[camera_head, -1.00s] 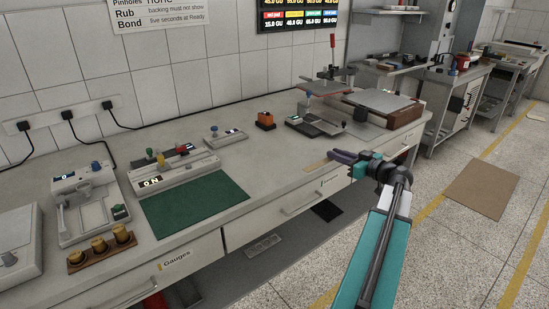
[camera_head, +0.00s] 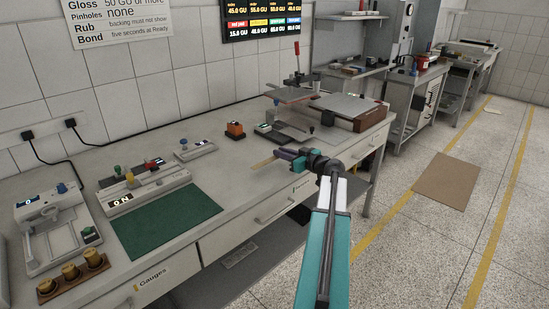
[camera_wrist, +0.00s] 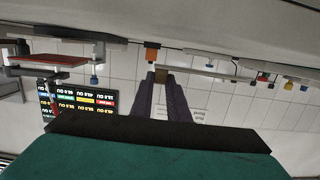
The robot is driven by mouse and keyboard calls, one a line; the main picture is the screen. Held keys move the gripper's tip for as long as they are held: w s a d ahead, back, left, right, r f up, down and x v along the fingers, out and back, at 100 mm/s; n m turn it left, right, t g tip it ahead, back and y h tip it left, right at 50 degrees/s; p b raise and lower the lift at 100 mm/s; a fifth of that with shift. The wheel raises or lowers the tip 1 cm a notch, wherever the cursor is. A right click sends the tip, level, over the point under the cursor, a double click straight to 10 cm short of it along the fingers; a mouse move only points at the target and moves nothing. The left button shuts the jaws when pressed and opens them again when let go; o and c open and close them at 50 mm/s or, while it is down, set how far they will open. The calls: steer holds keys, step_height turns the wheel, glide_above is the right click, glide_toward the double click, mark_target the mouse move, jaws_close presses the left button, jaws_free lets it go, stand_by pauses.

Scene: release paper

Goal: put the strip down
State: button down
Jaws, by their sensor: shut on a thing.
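My gripper (camera_head: 281,154) is over the front part of the grey workbench (camera_head: 215,219), right of the green mat (camera_head: 166,217). Its dark fingers are shut on a thin tan strip (camera_head: 262,163), which sticks out to the left of the fingertips. In the wrist view, which is upside down, the fingertips (camera_wrist: 161,77) close on the strip (camera_wrist: 162,75), seen as a small olive piece. Whether the strip touches the bench cannot be told.
An orange block (camera_head: 235,130) and a press with a red-handled lever (camera_head: 297,62) stand behind my gripper. Left are a long gauge (camera_head: 150,191), brass cylinders on a block (camera_head: 71,272) and a grey instrument (camera_head: 50,225). The bench between mat and gripper is clear.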

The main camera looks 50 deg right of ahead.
mark_target(276, 164)
steer(key=w, duration=0.3)
steer(key=shift+w+f+p, duration=0.2)
steer(key=shift+w+p, duration=0.1)
steer(key=shift+f+p, duration=0.5)
steer(key=shift+f, duration=1.2)
steer(key=shift+f+b, duration=0.25)
steer(key=shift+b, duration=0.1)
steer(key=c, duration=1.7)
jaws_free()
steer(key=shift+r+p, duration=0.25)
steer(key=shift+p, duration=0.1)
